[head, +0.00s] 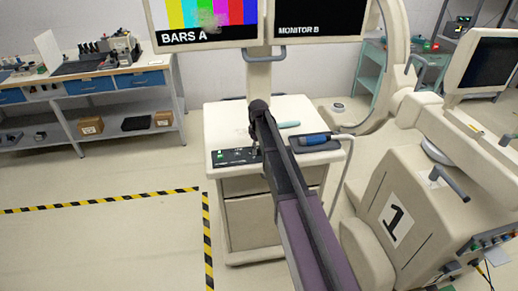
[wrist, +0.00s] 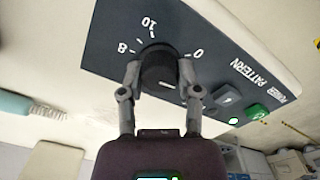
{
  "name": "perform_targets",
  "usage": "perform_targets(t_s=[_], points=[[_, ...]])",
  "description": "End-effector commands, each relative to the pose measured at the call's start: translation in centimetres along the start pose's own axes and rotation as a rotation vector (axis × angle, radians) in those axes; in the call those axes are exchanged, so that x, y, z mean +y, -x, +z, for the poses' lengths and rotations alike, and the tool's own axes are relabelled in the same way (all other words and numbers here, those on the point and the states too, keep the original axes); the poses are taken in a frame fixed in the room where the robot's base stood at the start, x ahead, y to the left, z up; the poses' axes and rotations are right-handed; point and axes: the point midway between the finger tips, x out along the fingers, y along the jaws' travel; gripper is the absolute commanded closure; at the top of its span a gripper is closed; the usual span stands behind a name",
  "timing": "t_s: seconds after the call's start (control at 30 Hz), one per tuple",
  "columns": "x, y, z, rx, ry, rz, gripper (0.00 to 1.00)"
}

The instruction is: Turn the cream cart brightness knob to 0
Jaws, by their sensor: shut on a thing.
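The cream cart (head: 262,190) stands at the centre of the head view, with a dark control panel (head: 228,158) on its top at the front left. In the wrist view the panel (wrist: 190,40) carries a round black knob (wrist: 158,66) with the marks 8, 10 and 0 visible around it. My gripper (wrist: 160,78) is shut on the knob, one finger on each side. A short white line shows on the knob's near face, toward my gripper; I cannot tell what value it reads. In the head view my arm hides the knob and most of my gripper (head: 254,142).
Beside the knob are a PATTERN label, a grey switch (wrist: 226,96) and a lit green POWER button (wrist: 257,112). Monitors (head: 207,20) stand above the cart. A large cream machine (head: 400,215) is close on the right.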

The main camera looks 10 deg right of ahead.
Motion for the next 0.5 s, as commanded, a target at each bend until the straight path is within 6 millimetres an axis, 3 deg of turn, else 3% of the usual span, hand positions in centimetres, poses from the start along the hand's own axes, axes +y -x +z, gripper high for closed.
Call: perform_targets(t_s=[0.5], points=[[-0.25, -0.05, 0.25, -0.004, 0.477, -0.004, 1.0]])
